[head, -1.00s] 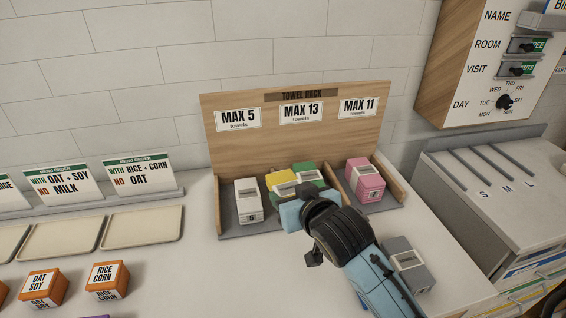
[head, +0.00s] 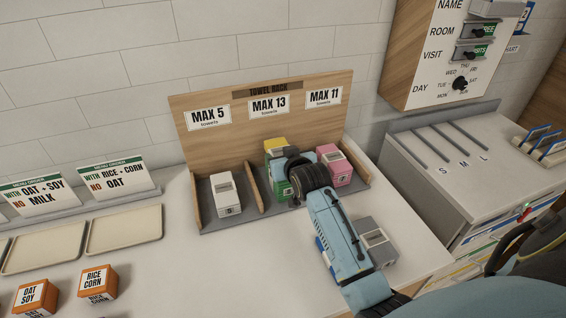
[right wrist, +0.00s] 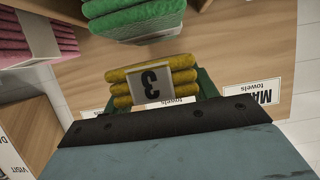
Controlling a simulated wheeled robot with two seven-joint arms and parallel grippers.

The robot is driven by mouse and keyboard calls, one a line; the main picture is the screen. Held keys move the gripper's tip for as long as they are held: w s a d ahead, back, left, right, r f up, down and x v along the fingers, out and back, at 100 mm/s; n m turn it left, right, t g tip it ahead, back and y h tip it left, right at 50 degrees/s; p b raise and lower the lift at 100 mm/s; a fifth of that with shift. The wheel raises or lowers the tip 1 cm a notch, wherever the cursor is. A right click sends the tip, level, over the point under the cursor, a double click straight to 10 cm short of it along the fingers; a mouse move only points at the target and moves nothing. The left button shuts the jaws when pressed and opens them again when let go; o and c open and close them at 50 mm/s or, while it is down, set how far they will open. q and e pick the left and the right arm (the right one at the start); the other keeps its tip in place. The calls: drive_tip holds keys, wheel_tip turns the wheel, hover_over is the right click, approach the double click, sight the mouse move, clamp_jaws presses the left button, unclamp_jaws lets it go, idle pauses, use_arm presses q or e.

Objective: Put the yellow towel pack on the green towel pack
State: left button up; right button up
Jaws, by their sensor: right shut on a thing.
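The yellow towel pack (head: 277,146) is held in my right gripper (head: 292,163), over the middle bay of the towel rack. In the right wrist view the yellow pack (right wrist: 152,82) shows upside down with a "3" label. The green towel pack (head: 279,184) sits in that bay below the yellow one, partly hidden by my gripper. My left gripper is not in view.
The rack (head: 185,110) has a white pack (head: 226,195) in its left bay and a pink pack (head: 336,164) in its right bay. A divider (head: 252,188) stands left of the green pack. A grey pack (head: 374,241) lies in front, beside my right arm.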

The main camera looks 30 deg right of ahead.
drive_tip(key=shift+f, duration=1.05)
drive_tip(key=shift+f, duration=0.1)
drive_tip(key=o, duration=1)
drive_tip(key=shift+r, duration=0.2)
drive_tip(key=v, duration=1.2)
drive_tip(key=shift+p, duration=0.35)
drive_tip(key=shift+f, duration=0.1)
